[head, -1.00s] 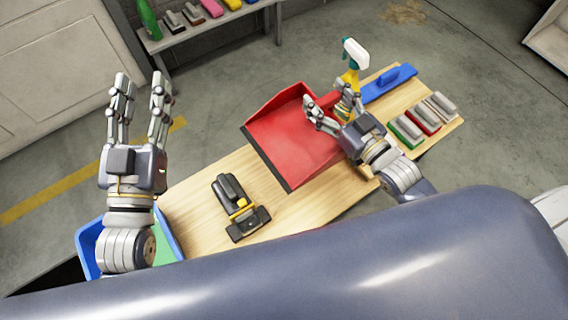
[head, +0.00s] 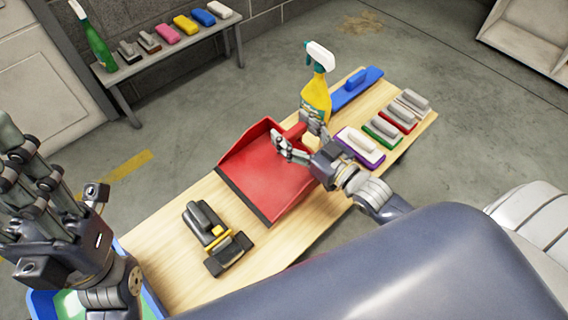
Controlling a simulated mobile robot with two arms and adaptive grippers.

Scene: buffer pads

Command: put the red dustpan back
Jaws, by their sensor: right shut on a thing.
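The red dustpan (head: 262,175) is over the middle of the wooden table (head: 165,250), its dark front lip toward the lower part of the head view. I cannot tell whether it rests on the wood or hangs just above it. My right gripper (head: 298,137) is shut on the dustpan at its handle end, and the fingers hide part of the handle. My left gripper (head: 40,175) is at the far left, close to the camera, with its fingers spread and empty.
A yellow spray bottle (head: 316,95) stands just behind the handle. A blue brush (head: 357,88), a purple-edged pad (head: 360,146) and several other pads lie to the right. A black-and-yellow tool (head: 216,238) lies left of the dustpan. A blue bin (head: 150,300) is at lower left. A bench (head: 170,52) stands behind.

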